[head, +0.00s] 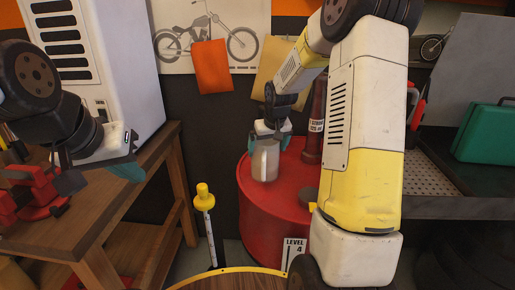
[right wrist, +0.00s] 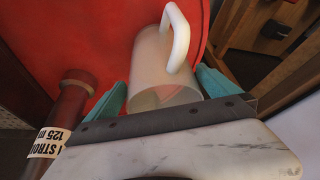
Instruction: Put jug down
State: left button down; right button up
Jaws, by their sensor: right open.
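The jug (head: 265,160), pale and translucent with a white handle, stands upright on top of the red drum (head: 270,215). My right gripper (head: 270,135) is at the jug from behind, its teal fingers apart. In the right wrist view the jug (right wrist: 165,65) lies between the two open fingers of the gripper (right wrist: 160,92), and its handle points away from the gripper. I cannot tell whether a finger touches it. My left gripper (head: 128,165) is at the left, above the wooden bench, with teal fingertips partly visible and nothing seen in it; its opening is unclear.
A dark red cylinder (head: 315,120) stands on the drum beside the jug. A wooden workbench (head: 110,205) with a red vise (head: 35,190) is at the left. A metal bench (head: 450,208) with a green case (head: 487,132) is at the right.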

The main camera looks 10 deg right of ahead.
jog(key=s+a+r+t, duration=0.1)
jog(key=s+a+r, duration=0.1)
jog(key=s+r, duration=1.4)
jog(key=s+a+y, duration=0.1)
jog(key=s+a, duration=0.2)
jog(key=s, duration=1.2)
jog(key=shift+r+m+t+y, duration=0.2)
jog(key=shift+m+t+y, duration=0.1)
jog(key=shift+t, duration=0.1)
jog(key=shift+s, duration=0.1)
